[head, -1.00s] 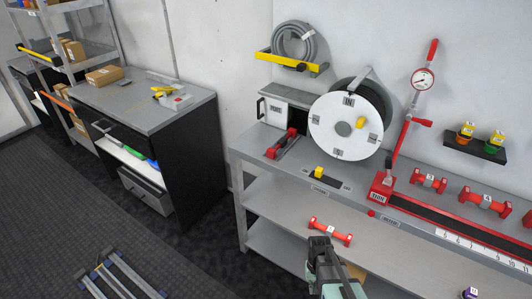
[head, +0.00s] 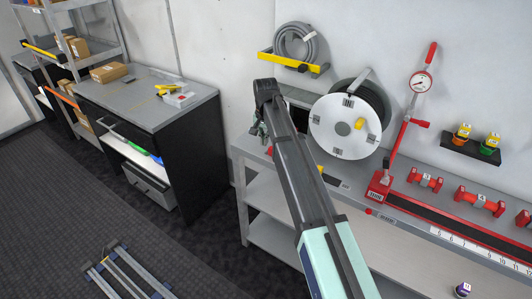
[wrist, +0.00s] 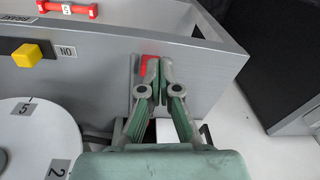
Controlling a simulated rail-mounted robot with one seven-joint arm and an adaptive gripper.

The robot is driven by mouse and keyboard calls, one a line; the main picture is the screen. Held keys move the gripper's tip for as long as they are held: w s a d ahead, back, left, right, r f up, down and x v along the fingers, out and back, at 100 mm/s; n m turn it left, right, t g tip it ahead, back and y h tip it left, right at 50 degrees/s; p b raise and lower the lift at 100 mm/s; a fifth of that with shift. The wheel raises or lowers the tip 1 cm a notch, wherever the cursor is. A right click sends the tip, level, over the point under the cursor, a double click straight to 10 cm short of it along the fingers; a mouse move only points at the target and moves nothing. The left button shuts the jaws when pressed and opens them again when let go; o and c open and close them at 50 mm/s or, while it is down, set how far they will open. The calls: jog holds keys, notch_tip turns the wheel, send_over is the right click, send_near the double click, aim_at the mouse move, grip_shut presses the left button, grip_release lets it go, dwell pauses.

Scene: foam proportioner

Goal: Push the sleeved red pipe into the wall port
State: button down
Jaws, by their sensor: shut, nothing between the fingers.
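A red piece (head: 269,151), likely one end of the sleeved red pipe, peeks out at the left end of the bench in the head view. My arm hides the rest. In the wrist view, a red part (wrist: 148,62) shows right behind my fingertips. My gripper (wrist: 160,66) is shut and empty, its fingers together over the bench's left end. I cannot tell whether it touches the red part. In the head view my gripper (head: 262,132) is mostly hidden beside my arm. I cannot make out the wall port; my arm covers much of the grey box by the wall.
A white dial (head: 343,127) stands right of my arm. A yellow knob (wrist: 27,55) is on the bench, and a red flanged pipe (wrist: 68,8) shows beyond its edge. A red lever stand (head: 380,187) and more red pipes (head: 479,200) are farther right. A dark cabinet (head: 190,145) stands left.

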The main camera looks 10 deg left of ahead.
aim_at(270, 158)
jog(key=f+m+p, duration=0.1)
jog(key=f, duration=0.2)
jog(key=f+p, duration=0.1)
jog(key=f, duration=0.2)
jog(key=f+m+g+p, duration=0.1)
jog(key=f, duration=0.2)
jog(key=shift+s+a+m, duration=0.1)
jog(key=shift+s+m, duration=0.15)
jog(key=shift+m, duration=0.05)
jog(key=w+p, duration=0.1)
jog(key=w+d, duration=0.1)
jog(key=w, duration=0.1)
jog(key=shift+d+f+p, duration=0.2)
jog(key=shift+p, duration=0.15)
jog(key=shift+w+d+f, duration=0.1)
jog(key=shift+w+d, duration=0.15)
jog(key=shift+w, duration=0.05)
jog(key=shift+w, duration=0.1)
jog(key=shift+w+d, duration=0.15)
jog(key=shift+w, duration=0.2)
jog(key=w+d, duration=0.1)
jog(key=w, duration=0.1)
jog(key=w+d+b, duration=0.1)
jog(key=w, duration=0.2)
jog(key=w+d+b, duration=0.1)
jog(key=w+d, duration=0.1)
jog(key=shift+w+d, duration=0.1)
jog(key=shift+w, duration=0.25)
